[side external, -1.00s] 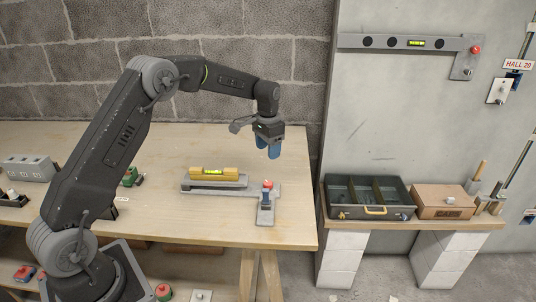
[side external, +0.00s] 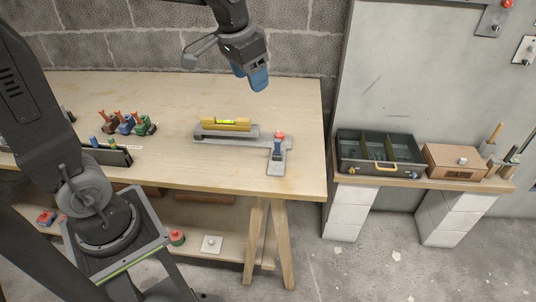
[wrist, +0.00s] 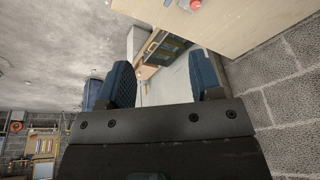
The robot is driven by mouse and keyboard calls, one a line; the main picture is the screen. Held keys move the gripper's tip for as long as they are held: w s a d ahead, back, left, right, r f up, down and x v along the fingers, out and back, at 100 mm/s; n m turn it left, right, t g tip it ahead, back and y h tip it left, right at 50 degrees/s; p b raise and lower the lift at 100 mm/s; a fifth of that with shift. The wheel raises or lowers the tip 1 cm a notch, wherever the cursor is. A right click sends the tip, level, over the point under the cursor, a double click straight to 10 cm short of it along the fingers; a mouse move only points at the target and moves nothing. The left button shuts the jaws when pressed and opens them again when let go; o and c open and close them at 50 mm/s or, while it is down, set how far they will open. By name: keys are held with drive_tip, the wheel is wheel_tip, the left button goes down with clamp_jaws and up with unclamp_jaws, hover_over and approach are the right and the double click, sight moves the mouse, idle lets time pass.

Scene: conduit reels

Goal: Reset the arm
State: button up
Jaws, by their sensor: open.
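My gripper (side external: 258,82) hangs in the air at the upper middle of the side view, above and behind the right part of the wooden workbench (side external: 300,110). In the wrist view its two blue pads (wrist: 162,78) stand apart with nothing between them. My arm is raised, and its upper links run out of the top of the side view. The gripper appears clear of everything on the bench.
A yellow spirit level (side external: 227,122) lies on a grey fixture beside a red-topped clamp (side external: 279,148). Several coloured tools (side external: 125,122) and a black rack (side external: 107,152) are at left. A green open toolbox (side external: 352,165) and wooden box (side external: 455,160) sit on the side shelf.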

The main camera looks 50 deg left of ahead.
drive_tip(key=s+d+f+t, duration=0.1)
drive_tip(key=s+d, duration=0.1)
drive_tip(key=s, duration=0.6)
drive_tip(key=s+d+t, duration=0.1)
drive_tip(key=s+d, duration=0.1)
drive_tip(key=s, duration=0.6)
drive_tip(key=shift+f+n, duration=0.4)
